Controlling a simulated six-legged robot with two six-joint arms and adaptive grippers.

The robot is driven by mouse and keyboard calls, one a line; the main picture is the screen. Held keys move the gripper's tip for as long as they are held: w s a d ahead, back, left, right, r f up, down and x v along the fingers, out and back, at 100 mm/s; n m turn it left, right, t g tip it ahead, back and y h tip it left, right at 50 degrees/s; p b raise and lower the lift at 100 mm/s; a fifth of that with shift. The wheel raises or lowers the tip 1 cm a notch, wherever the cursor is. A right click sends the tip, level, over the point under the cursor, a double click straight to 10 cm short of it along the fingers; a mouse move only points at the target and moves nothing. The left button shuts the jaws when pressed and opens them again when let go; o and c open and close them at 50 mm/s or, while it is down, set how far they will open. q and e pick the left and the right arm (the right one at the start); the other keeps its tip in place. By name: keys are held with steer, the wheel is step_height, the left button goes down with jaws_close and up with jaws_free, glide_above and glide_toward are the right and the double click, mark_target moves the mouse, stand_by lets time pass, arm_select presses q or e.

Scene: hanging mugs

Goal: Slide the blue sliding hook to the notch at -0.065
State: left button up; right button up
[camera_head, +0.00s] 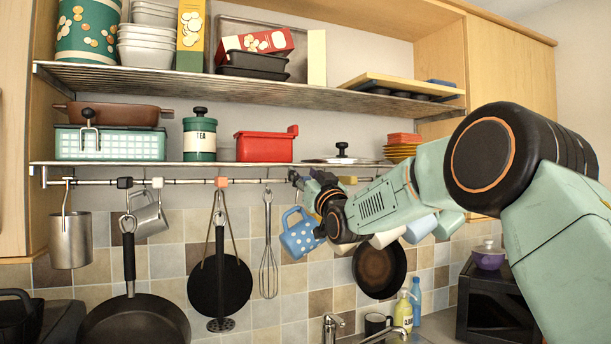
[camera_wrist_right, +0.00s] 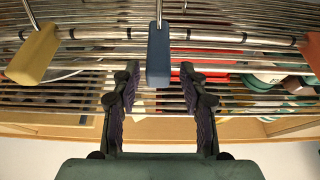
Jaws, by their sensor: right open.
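The blue sliding hook (camera_wrist_right: 158,55) sits on the rail (camera_wrist_right: 105,33) in the right wrist view. My right gripper (camera_wrist_right: 159,72) is open, with one finger on each side of the hook's lower end. Small gaps show between the fingers and the hook, so it is not gripped. In the head view my right gripper (camera_head: 308,184) is up at the rail (camera_head: 190,181), and it largely hides the blue hook. Dark bands mark the rail on both sides of the hook; I cannot tell which is the named notch. My left gripper is not in view.
A yellow hook (camera_wrist_right: 33,54) and an orange hook (camera_wrist_right: 313,52) flank the blue one in the wrist view. A blue dotted mug (camera_head: 300,238) hangs just below my gripper. A whisk (camera_head: 268,250) and pans hang to its left. A wire shelf (camera_head: 220,164) runs just above.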

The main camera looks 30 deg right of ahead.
steer(key=shift+w+d+f, duration=0.15)
steer(key=shift+w+f, duration=0.2)
steer(key=shift+w, duration=0.15)
steer(key=c, duration=0.4)
steer(key=shift+s+r, duration=0.2)
steer(key=shift+s, duration=0.05)
jaws_close()
steer(key=shift+r, duration=0.1)
